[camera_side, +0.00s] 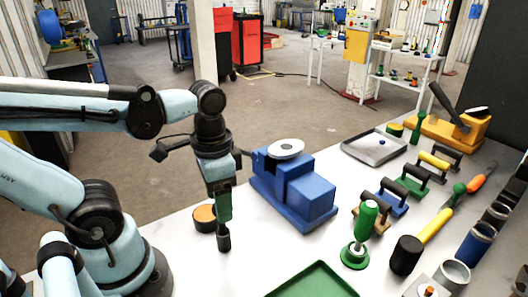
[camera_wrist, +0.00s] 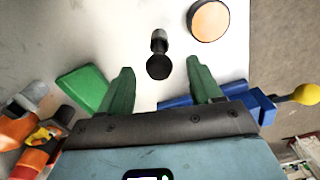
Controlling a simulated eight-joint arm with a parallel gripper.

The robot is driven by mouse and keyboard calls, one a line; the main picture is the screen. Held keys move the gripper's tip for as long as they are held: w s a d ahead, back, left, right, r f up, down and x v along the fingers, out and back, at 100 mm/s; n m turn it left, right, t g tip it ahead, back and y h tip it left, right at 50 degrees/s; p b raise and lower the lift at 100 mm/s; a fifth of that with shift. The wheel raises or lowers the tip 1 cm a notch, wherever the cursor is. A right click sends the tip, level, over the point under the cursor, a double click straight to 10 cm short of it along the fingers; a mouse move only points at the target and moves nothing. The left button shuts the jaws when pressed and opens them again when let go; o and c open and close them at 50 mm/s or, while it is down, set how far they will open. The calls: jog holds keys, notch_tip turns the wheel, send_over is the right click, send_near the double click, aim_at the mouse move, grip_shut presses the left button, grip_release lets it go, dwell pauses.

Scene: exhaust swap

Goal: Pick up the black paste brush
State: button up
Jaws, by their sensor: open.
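The black paste brush (camera_wrist: 158,62) shows in the wrist view as a dark round knob with a silvery band, seen nearly end-on between and ahead of my green fingers. My gripper (camera_wrist: 160,70) is open, with a clear gap on each side of the brush. In the side view my gripper (camera_side: 223,213) points down, and the dark brush (camera_side: 224,238) appears just below the fingertips, over the white table. Whether the fingers overlap the brush's height is hard to tell.
An orange-topped tin (camera_side: 205,217) stands close beside the brush; it also shows in the wrist view (camera_wrist: 208,20). A blue fixture with a pale disc (camera_side: 300,190) stands to the right. A green tray (camera_side: 312,281) lies in front. A green-handled tool (camera_side: 360,232) and a mallet (camera_side: 408,254) are farther right.

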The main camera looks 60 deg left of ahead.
jog(key=shift+f, duration=2.55)
jog(key=c, duration=1.1)
jog(key=shift+r, duration=0.15)
jog(key=shift+s+r, duration=0.1)
jog(key=shift+r, duration=4.8)
